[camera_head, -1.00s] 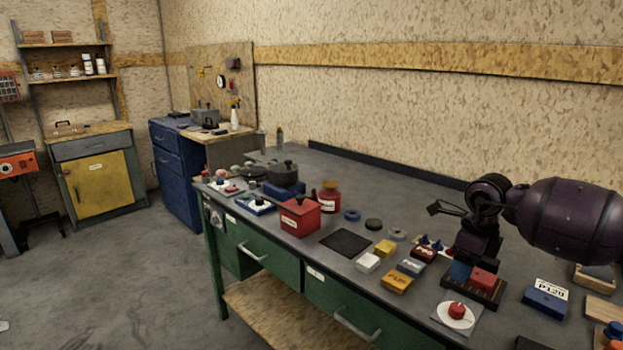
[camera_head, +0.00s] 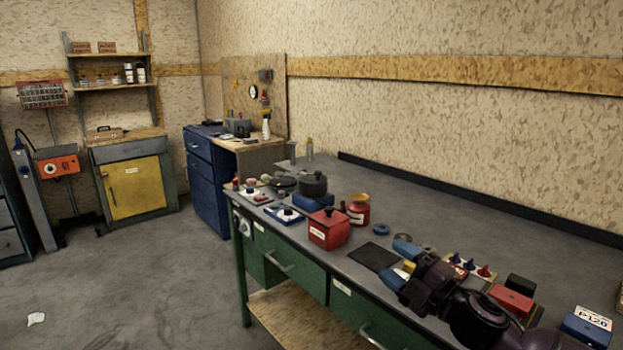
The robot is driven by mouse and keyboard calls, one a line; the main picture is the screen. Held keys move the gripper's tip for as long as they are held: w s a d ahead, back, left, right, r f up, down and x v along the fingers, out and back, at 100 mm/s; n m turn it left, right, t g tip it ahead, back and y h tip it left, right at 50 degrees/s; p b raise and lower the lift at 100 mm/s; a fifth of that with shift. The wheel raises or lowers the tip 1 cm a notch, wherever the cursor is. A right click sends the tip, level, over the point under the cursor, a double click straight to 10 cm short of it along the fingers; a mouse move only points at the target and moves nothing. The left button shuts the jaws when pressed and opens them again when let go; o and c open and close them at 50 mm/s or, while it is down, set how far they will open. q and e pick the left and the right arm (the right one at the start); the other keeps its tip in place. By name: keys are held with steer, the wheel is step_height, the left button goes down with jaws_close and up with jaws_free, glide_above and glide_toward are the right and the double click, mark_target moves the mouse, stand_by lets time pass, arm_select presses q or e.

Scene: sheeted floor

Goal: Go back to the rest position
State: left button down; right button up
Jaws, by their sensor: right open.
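My right arm comes in from the bottom right, low over the workbench (camera_head: 430,205). My right gripper (camera_head: 399,265) points left, with its two blue-tipped fingers spread apart. A small yellow block (camera_head: 409,267) shows between the fingers; whether they touch it I cannot tell. Nothing is visibly held. The gripper and arm hide part of the row of small blocks on the bench. My left gripper is not in view.
A black mat (camera_head: 374,257) lies just left of the gripper. A red box (camera_head: 329,229), a red pot (camera_head: 359,210) and a dark pot (camera_head: 314,184) stand farther left. Pegs (camera_head: 470,265) and a red block (camera_head: 511,302) are close to my arm. The bench's back is clear.

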steer(key=s+d+f+m+h, duration=0.3)
steer(key=s+f+m+h, duration=0.2)
steer(key=f+m, duration=0.35)
steer(key=s+d+f+m+h, duration=0.4)
steer(key=s+f+m, duration=0.2)
steer(key=f+m, duration=0.3)
steer(key=s+d+f+m+g+h, duration=0.2)
steer(key=s+f, duration=0.5)
steer(key=s, duration=0.3)
steer(key=s+d+f+m+g+h, duration=0.2)
steer(key=s+f+m, duration=0.1)
steer(key=s+f, duration=0.5)
steer(key=s, duration=0.3)
steer(key=shift+d+f, duration=0.15)
steer(key=shift+m, duration=0.25)
